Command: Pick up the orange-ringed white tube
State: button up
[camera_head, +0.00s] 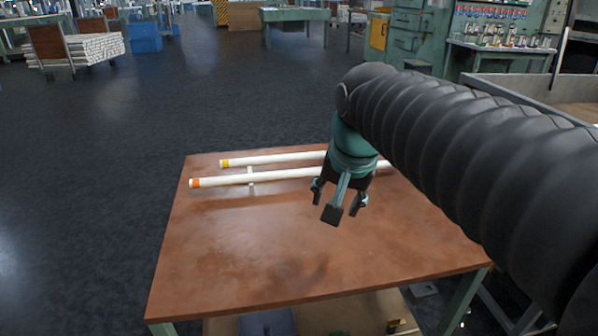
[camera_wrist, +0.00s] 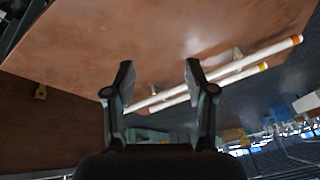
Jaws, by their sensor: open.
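The orange-ringed white tube (camera_head: 235,179) lies across the brown table, nearer of two parallel white tubes, with its orange ring at its left end. A second white tube with a yellow ring (camera_head: 265,158) lies just behind it. My gripper (camera_head: 338,208) is open and empty, above the table and in front of the tubes toward their right. My arm hides part of both tubes' right side. In the wrist view the orange-ringed tube (camera_wrist: 268,52) and the yellow-ringed tube (camera_wrist: 235,76) run beyond the open fingers (camera_wrist: 160,80).
The tubes rest on a small pale support (camera_head: 251,188) on the brown table (camera_head: 240,260). The front of the tabletop is clear. Dark open floor (camera_head: 90,180) lies to the left. Green cabinets and benches stand far behind.

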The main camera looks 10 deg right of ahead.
jog(key=w+r+m+g, duration=0.1)
jog(key=w+r+m, duration=0.15)
jog(key=w, duration=0.45)
jog(key=w+r+m, duration=0.1)
jog(key=w+m, duration=0.2)
jog(key=w, duration=0.3)
jog(key=m+g+b, duration=0.1)
jog(key=m+b, duration=0.2)
jog(key=m, duration=0.4)
send_over(298, 170)
jog(key=f, duration=0.6)
jog(key=s+a+f, duration=0.1)
jog(key=f, duration=0.2)
jog(key=shift+f, duration=0.35)
jog(key=shift+s+d+b+x, duration=0.1)
jog(key=shift+d+b+x, duration=0.05)
jog(key=shift+x, duration=0.75)
jog(key=shift+s+d+b+x, duration=0.1)
jog(key=shift+d+x, duration=0.05)
jog(key=shift+x, duration=0.75)
jog(key=shift+d+b+x, duration=0.15)
jog(key=shift+x, duration=0.7)
grip_shut()
